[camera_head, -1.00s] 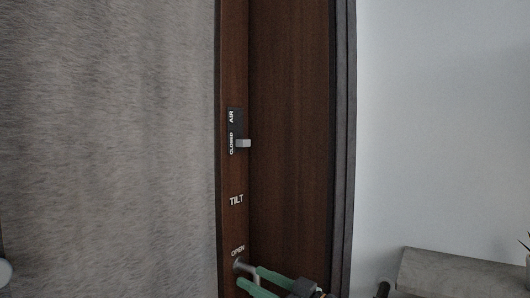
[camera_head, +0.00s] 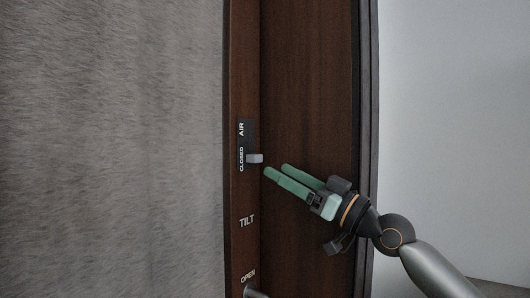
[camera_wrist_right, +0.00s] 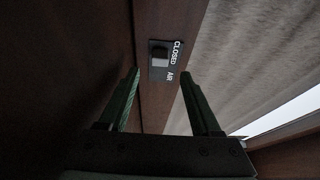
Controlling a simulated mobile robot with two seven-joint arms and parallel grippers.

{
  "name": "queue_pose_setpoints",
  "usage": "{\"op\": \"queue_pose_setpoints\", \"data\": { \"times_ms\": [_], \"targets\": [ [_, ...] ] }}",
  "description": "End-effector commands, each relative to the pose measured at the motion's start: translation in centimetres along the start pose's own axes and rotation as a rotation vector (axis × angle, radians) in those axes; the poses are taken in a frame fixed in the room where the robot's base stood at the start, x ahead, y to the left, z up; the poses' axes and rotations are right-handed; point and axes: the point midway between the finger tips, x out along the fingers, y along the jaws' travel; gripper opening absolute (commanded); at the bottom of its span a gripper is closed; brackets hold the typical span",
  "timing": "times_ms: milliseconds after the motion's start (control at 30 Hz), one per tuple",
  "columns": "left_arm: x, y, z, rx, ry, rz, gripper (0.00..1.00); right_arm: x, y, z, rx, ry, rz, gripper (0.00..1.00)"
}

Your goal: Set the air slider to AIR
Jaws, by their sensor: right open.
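The air slider (camera_head: 255,158) is a small grey knob on a dark plate (camera_head: 247,133) lettered AIR at the top and CLOSED at the bottom. The knob is at the CLOSED end. My left gripper is not in view.
The slider plate is on a narrow dark wood frame (camera_head: 241,200), with TILT (camera_head: 247,221) and OPEN (camera_head: 248,276) labels below and a grey handle (camera_head: 254,293) at the bottom. A grey fuzzy surface (camera_head: 110,150) lies left and a pale wall (camera_head: 455,120) right.

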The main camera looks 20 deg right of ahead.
Motion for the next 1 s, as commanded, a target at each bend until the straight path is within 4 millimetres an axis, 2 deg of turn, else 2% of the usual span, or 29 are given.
{"op": "queue_pose_setpoints", "data": {
  "times_ms": [33,100,300,700,1000],
  "targets": [
    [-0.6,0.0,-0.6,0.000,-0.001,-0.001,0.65,1.3,-0.1,-0.5,0.001,0.002,-0.002,0.65],
    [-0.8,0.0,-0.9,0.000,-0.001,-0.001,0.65,2.5,0.0,-0.4,0.002,0.002,-0.001,0.65],
    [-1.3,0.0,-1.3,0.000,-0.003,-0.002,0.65,4.8,0.0,-0.2,0.000,0.001,0.000,0.65],
    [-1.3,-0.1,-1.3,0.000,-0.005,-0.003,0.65,5.5,0.0,0.1,-0.001,0.000,0.000,0.65],
    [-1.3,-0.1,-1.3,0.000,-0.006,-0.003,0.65,5.5,0.0,0.1,-0.001,0.000,0.001,0.31]
  ]
}}
